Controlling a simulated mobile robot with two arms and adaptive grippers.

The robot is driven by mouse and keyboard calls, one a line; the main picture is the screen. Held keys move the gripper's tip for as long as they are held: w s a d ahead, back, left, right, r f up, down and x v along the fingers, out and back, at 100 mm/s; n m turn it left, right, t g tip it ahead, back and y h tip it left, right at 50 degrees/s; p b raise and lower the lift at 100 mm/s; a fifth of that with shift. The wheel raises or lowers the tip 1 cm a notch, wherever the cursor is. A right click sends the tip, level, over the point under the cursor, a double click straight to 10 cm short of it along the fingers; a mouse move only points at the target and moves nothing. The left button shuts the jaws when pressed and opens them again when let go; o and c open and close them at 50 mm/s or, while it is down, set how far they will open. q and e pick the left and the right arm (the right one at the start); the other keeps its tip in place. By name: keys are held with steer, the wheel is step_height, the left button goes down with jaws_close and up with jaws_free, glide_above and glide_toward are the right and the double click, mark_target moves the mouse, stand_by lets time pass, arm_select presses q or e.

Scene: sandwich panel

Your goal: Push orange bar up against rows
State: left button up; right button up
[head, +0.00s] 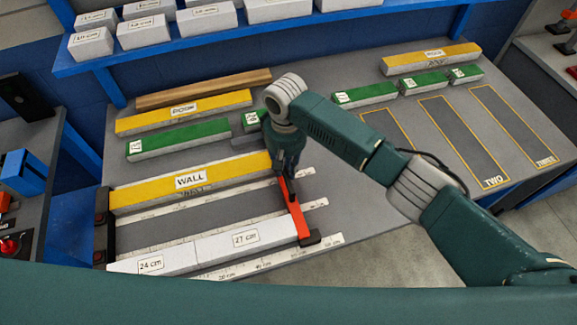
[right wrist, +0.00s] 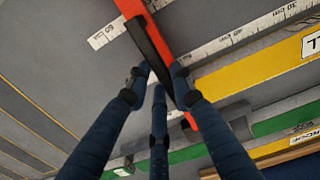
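The orange bar (head: 295,210) lies across the right ends of the rows, over the white ruler strips. The front row has a white 24 cm block (head: 152,264) and a white 27 cm block (head: 245,239); the latter's right end is beside the bar, with contact unclear. The yellow WALL block (head: 190,182) forms the back row; my gripper partly hides its right end. My right gripper (head: 287,172) is at the bar's far end. In the right wrist view, its fingers (right wrist: 158,80) close around the black grip on the orange bar (right wrist: 205,125). My left gripper is out of view.
Yellow ROOF (head: 184,108) and green (head: 179,138) blocks lie behind the rows. More yellow and green blocks lie at the back right, near outlined areas including TWO (head: 465,140). A blue shelf (head: 215,41) with white blocks stands behind. Grey table right of the bar is clear.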

steer(key=shift+o, duration=1.3)
steer(key=shift+s+a, duration=0.1)
steer(key=shift+a, duration=0.15)
steer(key=shift+r, duration=0.25)
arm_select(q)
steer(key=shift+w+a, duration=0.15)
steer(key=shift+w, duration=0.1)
arm_select(e)
step_height(320, 180, up, 12)
steer(key=shift+f, duration=0.2)
